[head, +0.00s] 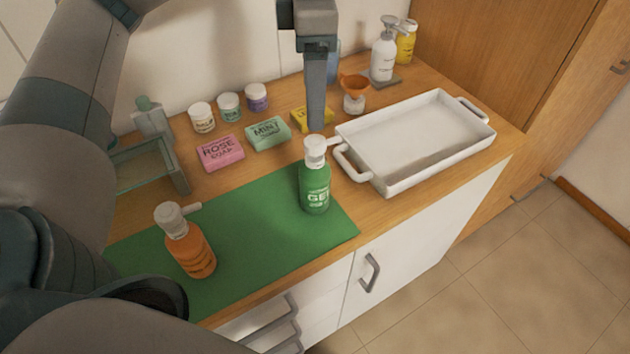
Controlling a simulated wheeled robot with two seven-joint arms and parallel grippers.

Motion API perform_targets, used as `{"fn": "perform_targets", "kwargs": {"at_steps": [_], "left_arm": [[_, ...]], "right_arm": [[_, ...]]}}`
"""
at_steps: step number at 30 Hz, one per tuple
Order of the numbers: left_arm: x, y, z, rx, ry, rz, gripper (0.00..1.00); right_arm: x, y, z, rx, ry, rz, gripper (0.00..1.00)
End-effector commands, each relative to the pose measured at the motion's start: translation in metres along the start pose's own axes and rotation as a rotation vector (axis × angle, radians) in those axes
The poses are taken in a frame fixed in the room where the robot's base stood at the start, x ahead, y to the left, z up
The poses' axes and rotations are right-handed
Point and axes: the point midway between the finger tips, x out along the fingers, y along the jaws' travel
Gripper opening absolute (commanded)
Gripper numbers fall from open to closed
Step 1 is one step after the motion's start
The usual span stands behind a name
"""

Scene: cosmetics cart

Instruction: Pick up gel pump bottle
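The green gel pump bottle (315,190) with a white pump head stands upright at the right part of the green mat (255,235). Its label reads "GEL", partly cut by the bottle's curve. My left gripper (316,125) comes down from the top edge, pointing downward. Its fingers show edge-on as one grey bar, so the gap between them is hidden. The tip appears just above the pump head in the picture, with no visible contact. The bottle is not held. My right gripper is not in view.
An orange pump bottle (190,245) stands at the mat's left. A white tray (462,150) with handles sits right of the gel bottle. Pink soap (220,153), mint soap (268,134), yellow soap (300,117) and small jars lie behind. White (383,60) and yellow (406,45) bottles stand at back right.

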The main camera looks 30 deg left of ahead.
Motion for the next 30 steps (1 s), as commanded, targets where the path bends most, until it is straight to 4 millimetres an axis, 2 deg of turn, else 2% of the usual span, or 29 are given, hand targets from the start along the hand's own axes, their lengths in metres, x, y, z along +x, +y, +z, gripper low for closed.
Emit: {"fn": "perform_targets", "kwargs": {"at_steps": [5, 9, 21, 25, 30], "left_arm": [[0.018, 0.0, -0.001, 0.001, 0.003, -0.002, 0.7], [0.041, -0.001, -0.001, 0.0, 0.005, -0.004, 0.7], [0.106, -0.001, 0.0, 0.0, 0.001, -0.002, 0.7], [0.116, -0.001, 0.0, 0.001, 0.001, -0.001, 0.7], [0.118, -0.001, 0.0, 0.001, -0.001, -0.001, 0.7]], "right_arm": [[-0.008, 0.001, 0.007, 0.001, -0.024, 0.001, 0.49], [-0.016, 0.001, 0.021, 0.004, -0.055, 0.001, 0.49], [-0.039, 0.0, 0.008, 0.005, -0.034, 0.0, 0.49], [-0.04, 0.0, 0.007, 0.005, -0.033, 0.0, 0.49], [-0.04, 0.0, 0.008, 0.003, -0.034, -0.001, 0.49]]}}
